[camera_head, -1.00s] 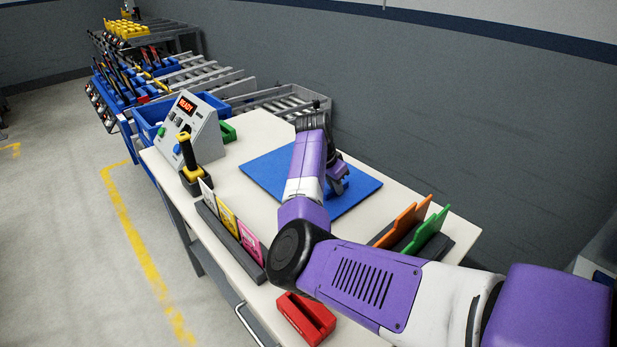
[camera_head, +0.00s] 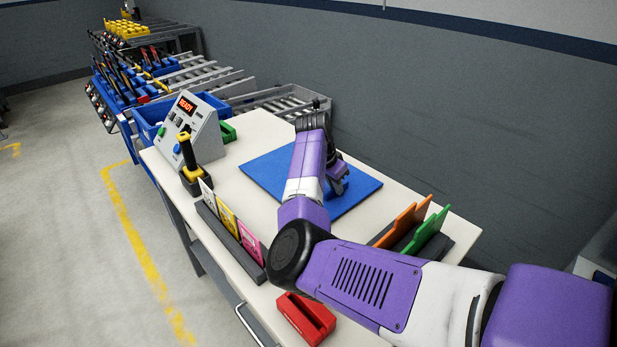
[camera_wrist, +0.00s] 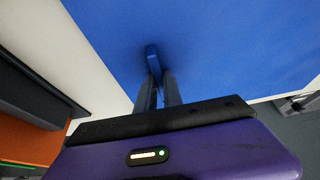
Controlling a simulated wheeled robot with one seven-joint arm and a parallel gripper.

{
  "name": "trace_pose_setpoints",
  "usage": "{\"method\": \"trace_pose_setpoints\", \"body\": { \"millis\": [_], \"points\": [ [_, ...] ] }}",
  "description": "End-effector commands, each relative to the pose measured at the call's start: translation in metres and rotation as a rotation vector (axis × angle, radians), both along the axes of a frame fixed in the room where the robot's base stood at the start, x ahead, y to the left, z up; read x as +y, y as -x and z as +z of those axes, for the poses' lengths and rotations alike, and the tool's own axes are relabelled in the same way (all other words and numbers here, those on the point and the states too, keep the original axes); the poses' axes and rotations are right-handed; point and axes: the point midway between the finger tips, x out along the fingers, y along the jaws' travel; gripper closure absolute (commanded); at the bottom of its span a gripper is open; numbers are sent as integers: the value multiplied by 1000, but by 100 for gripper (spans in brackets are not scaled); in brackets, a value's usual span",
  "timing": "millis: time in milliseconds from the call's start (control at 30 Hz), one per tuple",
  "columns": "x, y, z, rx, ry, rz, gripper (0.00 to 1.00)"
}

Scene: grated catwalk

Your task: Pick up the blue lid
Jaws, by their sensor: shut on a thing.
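The blue lid (camera_head: 262,172) is a flat square panel lying on the white table, partly hidden behind my arm in the head view. In the wrist view the blue lid (camera_wrist: 225,45) fills most of the upper picture, with a small raised blue handle (camera_wrist: 152,55) near its middle. My gripper (camera_wrist: 157,82) is shut on this handle, one dark finger on each side. In the head view my gripper (camera_head: 338,186) is over the lid, and its fingertips are hard to make out. I cannot tell any gap between lid and table.
A card rack (camera_head: 232,238), a red block (camera_head: 305,318) and a holder with orange and green plates (camera_head: 428,235) are nearer. A grey wall (camera_head: 480,130) rises behind.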

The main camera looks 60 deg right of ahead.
Motion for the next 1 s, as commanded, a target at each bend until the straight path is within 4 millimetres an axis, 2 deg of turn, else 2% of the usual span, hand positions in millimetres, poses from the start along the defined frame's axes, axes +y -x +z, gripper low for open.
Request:
{"method": "trace_pose_setpoints", "body": {
  "millis": [233,367,467,700,1000],
  "points": [
    [1,0,-1,0,-3,0,100],
    [1,-1,6,-2,-3,-1,100],
    [0,-1,19,-3,1,-1,100],
    [-1,-1,67,-4,3,-1,100],
    [-6,6,112,-2,3,-12,100]
  ]
}}
